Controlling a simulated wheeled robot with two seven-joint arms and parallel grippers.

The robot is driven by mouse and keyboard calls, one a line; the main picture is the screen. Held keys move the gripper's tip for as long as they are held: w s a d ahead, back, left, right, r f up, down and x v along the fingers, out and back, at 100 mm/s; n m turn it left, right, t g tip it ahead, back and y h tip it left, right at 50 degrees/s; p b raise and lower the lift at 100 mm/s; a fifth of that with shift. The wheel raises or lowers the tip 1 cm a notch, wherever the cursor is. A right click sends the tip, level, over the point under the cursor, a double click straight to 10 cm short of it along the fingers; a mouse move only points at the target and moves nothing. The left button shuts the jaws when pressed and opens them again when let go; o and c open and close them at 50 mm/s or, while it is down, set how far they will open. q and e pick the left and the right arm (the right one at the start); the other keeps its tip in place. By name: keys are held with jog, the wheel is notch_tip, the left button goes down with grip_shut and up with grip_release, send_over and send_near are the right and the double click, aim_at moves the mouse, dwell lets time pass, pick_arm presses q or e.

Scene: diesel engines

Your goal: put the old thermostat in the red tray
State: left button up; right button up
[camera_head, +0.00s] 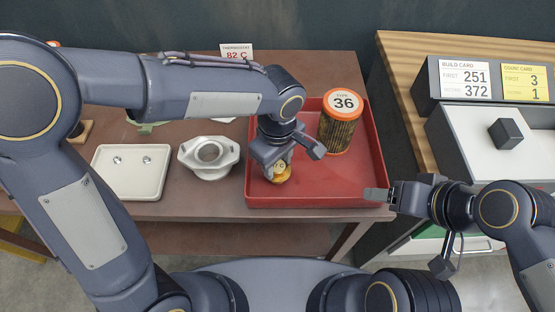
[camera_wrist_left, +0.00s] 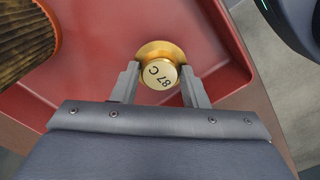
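A gold thermostat (camera_head: 281,175) marked "87 C" is inside the red tray (camera_head: 330,201), near its left front corner. In the left wrist view the round marked end of the thermostat (camera_wrist_left: 160,75) faces the camera, with a wider gold flange behind it. My left gripper (camera_head: 279,168) points down over the tray. Its two fingers (camera_wrist_left: 160,85) lie against opposite sides of the thermostat. I cannot tell whether the thermostat touches the tray floor. My right gripper (camera_head: 376,195) is at the tray's right front edge, apart from the thermostat; its finger gap does not show clearly.
An orange-topped filter marked "36" (camera_head: 339,125) stands in the tray's back right. A pale housing (camera_head: 208,156) and a cream dish (camera_head: 131,170) stand to the left. A card reading "82 C" (camera_head: 236,53) is at the back. The tray's middle floor is clear.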

aim_at(278, 166)
pick_arm(q)
jog(key=o, duration=0.3)
jog(key=shift+r, duration=0.15)
notch_tip(278, 166, up, 12)
jog(key=p, duration=0.1)
jog(key=s+a+m+t+h, duration=0.1)
jog(key=s+a+m, duration=0.1)
jog(key=a, duration=0.6)
jog(key=s+a+m+t+h, duration=0.1)
jog(key=s+a+m+h, duration=0.15)
jog(key=a, duration=0.45)
jog(key=s+a+f+m+t, duration=0.1)
jog(key=s+a, duration=0.1)
jog(key=s+a+f+m+t, duration=0.1)
jog(key=s+f, duration=0.1)
jog(key=s, duration=0.1)
jog(key=s+a+f+m+t, duration=0.1)
jog(key=s+a, duration=0.1)
jog(key=shift+s+a+f+t, duration=0.15)
jog(key=shift+a+f+t, duration=0.15)
